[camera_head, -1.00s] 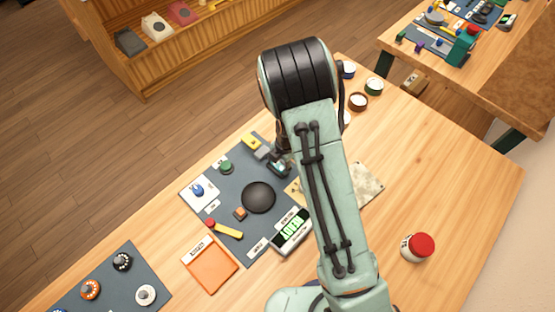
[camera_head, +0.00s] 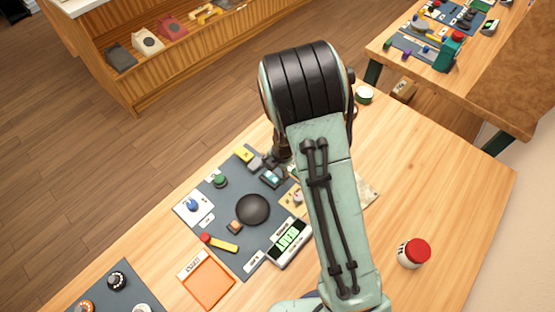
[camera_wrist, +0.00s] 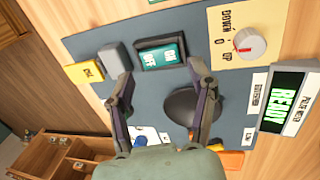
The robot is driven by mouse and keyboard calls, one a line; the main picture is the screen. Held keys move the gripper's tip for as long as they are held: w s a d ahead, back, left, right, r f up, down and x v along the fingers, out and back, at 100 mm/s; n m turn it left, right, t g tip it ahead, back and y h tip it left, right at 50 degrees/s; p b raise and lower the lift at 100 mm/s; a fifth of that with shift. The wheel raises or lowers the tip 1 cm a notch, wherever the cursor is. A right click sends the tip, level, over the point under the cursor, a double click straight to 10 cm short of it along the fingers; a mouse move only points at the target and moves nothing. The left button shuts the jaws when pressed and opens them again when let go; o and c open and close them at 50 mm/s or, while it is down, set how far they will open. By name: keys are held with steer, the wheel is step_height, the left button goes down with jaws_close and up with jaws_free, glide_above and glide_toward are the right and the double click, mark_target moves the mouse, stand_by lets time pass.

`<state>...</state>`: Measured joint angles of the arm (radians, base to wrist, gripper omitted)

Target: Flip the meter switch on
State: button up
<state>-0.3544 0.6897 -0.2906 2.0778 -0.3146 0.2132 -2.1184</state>
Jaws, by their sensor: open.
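A dark rocker switch with a teal top marked ON and OFF (camera_wrist: 162,54) is on the blue-grey panel (camera_wrist: 225,108); it also shows in the head view (camera_head: 271,179). The pulse meter (camera_wrist: 286,103) has a lit green display reading READY and stands at the panel's edge, also in the head view (camera_head: 289,241). My gripper (camera_wrist: 162,70) is open and empty, its two fingers spread over the panel. In the wrist view the fingertips appear on either side of the switch's lower edge; contact cannot be told. In the head view my arm partly hides the gripper.
A dial marked DOWN, 0, UP (camera_wrist: 248,43) sits beside the switch. A grey block (camera_wrist: 115,58), a yellow block (camera_wrist: 84,73) and a black dome (camera_head: 252,209) are close by. An orange tray (camera_head: 207,285) lies in front. The table's right side is mostly clear around a red-lidded jar (camera_head: 413,253).

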step_height(320, 180, up, 9)
steer(key=s+d, duration=0.1)
steer(key=shift+s+d, duration=0.15)
steer(key=shift+d, duration=0.05)
steer(key=shift+d, duration=0.1)
step_height(320, 180, up, 8)
steer(key=r+m+t, duration=0.1)
steer(key=t, duration=0.2)
glide_above(281, 187)
steer(key=d, duration=0.2)
steer(key=s+d+r+m, duration=0.2)
steer(key=s+r+m, duration=0.3)
steer(key=s, duration=0.1)
steer(key=s+f+m+g, duration=0.1)
steer(key=s+m+g, duration=0.1)
steer(key=s+m, duration=0.6)
steer(key=s+d+f+m+g, duration=0.1)
steer(key=s+m+g, duration=0.1)
steer(key=s+m, duration=0.5)
steer(key=m, duration=0.4)
steer(key=shift+s+f+m+g+h, duration=0.4)
stand_by(0.8)
